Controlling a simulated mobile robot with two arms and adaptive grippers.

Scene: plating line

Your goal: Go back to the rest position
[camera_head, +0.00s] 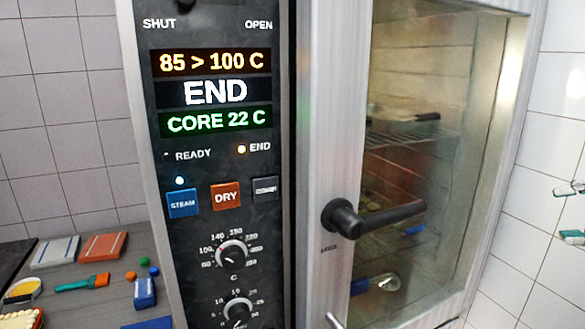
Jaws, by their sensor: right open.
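Only the tips of my right gripper (568,213) show, at the right edge of the picture. Its two fingers are apart, one above the other, with nothing seen between them. The rest of the gripper is cut off by the picture edge. It appears in front of the white tiled wall, to the right of the oven door. My left gripper is not in view.
The oven's control panel (215,140) reads END and CORE 22 C. Its glass door (450,110) looks shut, with a black handle (375,217) sticking out. A grey counter (95,300) at left holds cloths, a teal-and-orange brush (83,283) and small items.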

